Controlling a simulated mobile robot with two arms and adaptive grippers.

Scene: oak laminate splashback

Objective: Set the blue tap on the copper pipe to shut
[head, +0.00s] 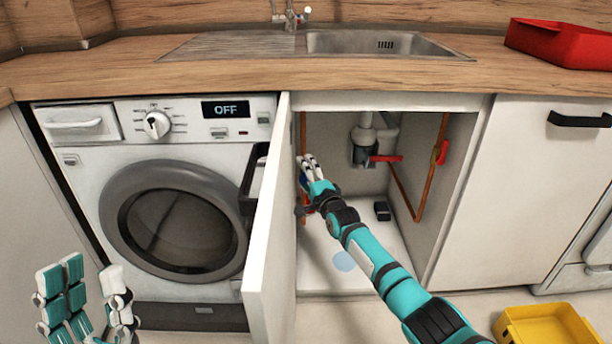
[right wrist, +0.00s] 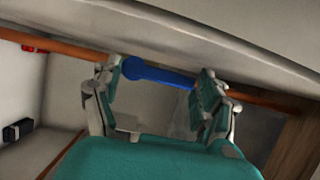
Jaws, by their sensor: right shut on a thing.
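The blue tap (right wrist: 160,76) shows in the right wrist view as a blue lever on the copper pipe (right wrist: 60,46). Its lever appears to lie roughly along the pipe's line. My right gripper (right wrist: 155,88) is shut on it, one finger at each end of the lever. In the head view my right gripper (head: 311,172) reaches into the open sink cupboard, at the copper pipe (head: 303,130) on the left wall. There the gripper mostly hides the tap. My left gripper (head: 94,290) is open and empty, low in front of the washing machine.
The open cupboard door (head: 268,220) stands just left of my right arm. Inside are a drain trap (head: 364,148), a red lever (head: 386,158), a red tap (head: 441,152) on the right pipe and a black box (head: 382,211). A yellow crate (head: 510,325) sits on the floor.

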